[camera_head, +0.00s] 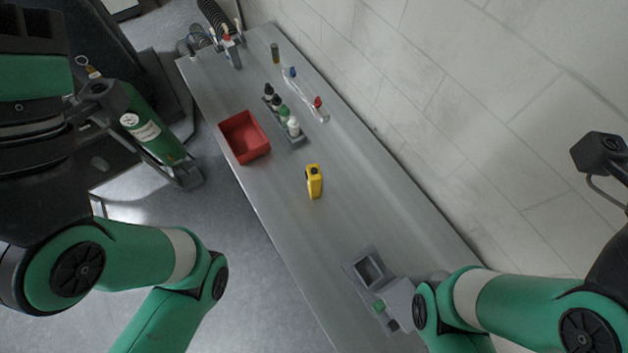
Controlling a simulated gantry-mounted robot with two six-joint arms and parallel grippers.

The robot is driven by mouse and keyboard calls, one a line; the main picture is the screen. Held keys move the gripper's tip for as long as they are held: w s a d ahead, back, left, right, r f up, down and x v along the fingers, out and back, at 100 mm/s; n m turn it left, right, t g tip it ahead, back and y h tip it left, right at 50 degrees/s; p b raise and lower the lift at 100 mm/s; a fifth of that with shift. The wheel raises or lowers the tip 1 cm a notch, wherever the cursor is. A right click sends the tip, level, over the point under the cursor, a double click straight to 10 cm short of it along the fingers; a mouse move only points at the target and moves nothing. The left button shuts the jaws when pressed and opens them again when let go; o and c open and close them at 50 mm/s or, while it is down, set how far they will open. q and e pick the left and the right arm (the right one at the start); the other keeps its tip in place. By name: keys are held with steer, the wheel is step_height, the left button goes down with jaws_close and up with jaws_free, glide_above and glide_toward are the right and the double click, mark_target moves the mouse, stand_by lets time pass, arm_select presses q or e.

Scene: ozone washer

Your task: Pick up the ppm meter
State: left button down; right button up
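A small yellow device with a dark top (314,182), which looks like the ppm meter, stands on the grey table (345,225) near its middle. It is in full view and nothing touches it. My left arm comes in from the left and leaves the picture at the bottom. My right arm comes in from the right and also runs out at the bottom. Neither gripper shows in this view, so I cannot see what they hold.
A red bin (244,137) sits left of the yellow device. A rack of several bottles (284,113) and clear tubing with blue and red fittings (305,93) lie behind. A grey device (368,268) is near my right arm. A wall (450,110) borders the table.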

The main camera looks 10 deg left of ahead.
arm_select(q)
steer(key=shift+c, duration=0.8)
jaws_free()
